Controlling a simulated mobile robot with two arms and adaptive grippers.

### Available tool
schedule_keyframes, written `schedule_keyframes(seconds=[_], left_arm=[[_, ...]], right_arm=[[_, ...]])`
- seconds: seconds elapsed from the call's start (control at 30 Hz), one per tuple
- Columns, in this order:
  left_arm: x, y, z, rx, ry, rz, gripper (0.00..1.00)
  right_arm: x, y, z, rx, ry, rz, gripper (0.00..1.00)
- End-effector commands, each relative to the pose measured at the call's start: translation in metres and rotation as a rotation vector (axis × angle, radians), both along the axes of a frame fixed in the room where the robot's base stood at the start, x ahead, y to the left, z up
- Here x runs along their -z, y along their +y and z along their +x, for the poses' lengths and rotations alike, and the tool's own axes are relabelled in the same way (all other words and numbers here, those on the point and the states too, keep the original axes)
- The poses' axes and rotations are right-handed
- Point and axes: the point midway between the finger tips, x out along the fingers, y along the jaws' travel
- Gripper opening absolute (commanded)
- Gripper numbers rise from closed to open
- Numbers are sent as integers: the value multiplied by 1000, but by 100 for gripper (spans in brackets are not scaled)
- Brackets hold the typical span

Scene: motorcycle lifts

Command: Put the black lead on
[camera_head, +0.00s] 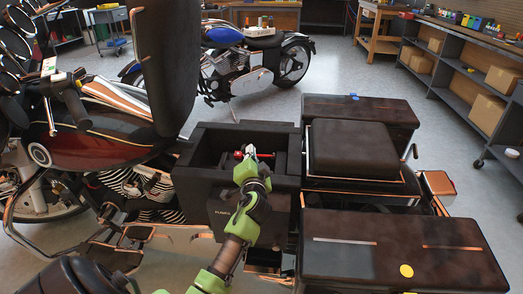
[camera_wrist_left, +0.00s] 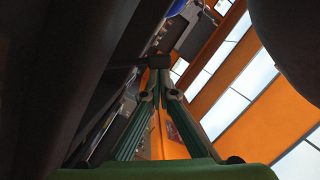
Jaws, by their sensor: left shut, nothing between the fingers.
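My left gripper (camera_head: 247,156) reaches into the open black battery box (camera_head: 200,190) in the middle of the near motorcycle. Its fingers are shut and nothing shows between them. In the left wrist view the two fingers meet at dark tips (camera_wrist_left: 160,62). A small red part (camera_head: 238,155) shows inside the box beside the fingertips; whether they touch I cannot tell. I cannot make out the black lead or a battery terminal for it in the dark box, and the gripper hides part of the inside. My right gripper is not in view.
The raised seat (camera_head: 165,60) stands upright at the box's left rear. A dark padded seat (camera_head: 350,150) and a dark brown pannier (camera_head: 400,250) flank the box on the right. A blue motorcycle (camera_head: 245,60) stands behind. Shelves (camera_head: 455,75) line the right side.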

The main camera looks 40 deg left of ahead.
Motion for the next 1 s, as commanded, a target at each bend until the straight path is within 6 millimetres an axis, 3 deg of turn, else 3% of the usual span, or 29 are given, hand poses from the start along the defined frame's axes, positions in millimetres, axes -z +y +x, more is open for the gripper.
schedule_keyframes(seconds=[0.2,0.4,1.0], left_arm=[[12,16,-9,14,-75,-123,0],[20,24,-13,14,-71,-118,0],[23,28,-15,15,-70,-116,0]], right_arm=[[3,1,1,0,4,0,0],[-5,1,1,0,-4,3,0],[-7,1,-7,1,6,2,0]])
